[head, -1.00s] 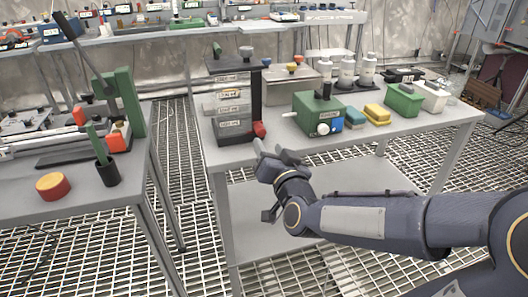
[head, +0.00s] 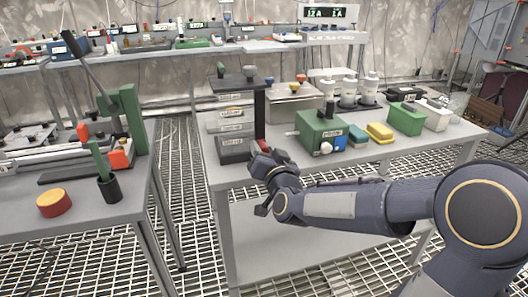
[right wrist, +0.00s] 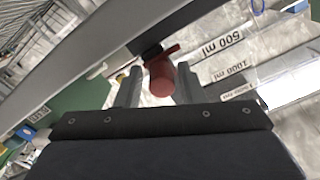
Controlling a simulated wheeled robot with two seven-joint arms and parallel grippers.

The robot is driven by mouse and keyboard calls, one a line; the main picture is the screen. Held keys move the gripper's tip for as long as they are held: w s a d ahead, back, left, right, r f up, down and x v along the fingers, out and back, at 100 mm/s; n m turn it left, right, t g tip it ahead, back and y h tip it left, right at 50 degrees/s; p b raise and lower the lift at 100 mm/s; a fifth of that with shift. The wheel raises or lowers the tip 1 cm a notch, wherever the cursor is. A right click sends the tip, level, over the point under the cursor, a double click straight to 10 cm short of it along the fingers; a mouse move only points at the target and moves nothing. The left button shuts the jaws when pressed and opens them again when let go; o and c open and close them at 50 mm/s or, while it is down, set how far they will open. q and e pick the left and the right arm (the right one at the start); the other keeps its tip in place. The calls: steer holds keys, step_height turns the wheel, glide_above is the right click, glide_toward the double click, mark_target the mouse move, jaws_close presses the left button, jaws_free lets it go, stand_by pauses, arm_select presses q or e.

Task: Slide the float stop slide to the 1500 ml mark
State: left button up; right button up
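The float stop slide shows as a red knob (head: 262,145) low on the dark upright rail of a clear tank (head: 231,127) at the table's left end. It is about level with the lowest label in the head view. In the right wrist view the red knob (right wrist: 160,78) lies between the two fingers. Labels reading 500 ml (right wrist: 222,43) and 1000 ml (right wrist: 228,72) show to its right; another label is hard to read. My right gripper (head: 262,158) is open around the knob, with small gaps visible. My left gripper is not in view.
A green box (head: 320,132) with a white knob stands right of the tank, then a yellow block (head: 380,132) and a green bin (head: 406,118). A lever press (head: 127,118) stands on the left table. A gap separates the two tables.

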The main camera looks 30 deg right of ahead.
steer(key=shift+a, duration=0.1)
jaws_close()
step_height(320, 180, up, 12)
steer(key=p, duration=0.8)
steer(key=shift+f, duration=0.1)
steer(key=shift+o, duration=2.2)
jaws_free()
steer(key=shift+f, duration=0.1)
glide_toward(259, 103)
steer(key=s, duration=0.1)
steer(key=shift+s+a+p, duration=0.15)
steer(key=shift+a+p, duration=0.1)
steer(key=shift+p, duration=0.05)
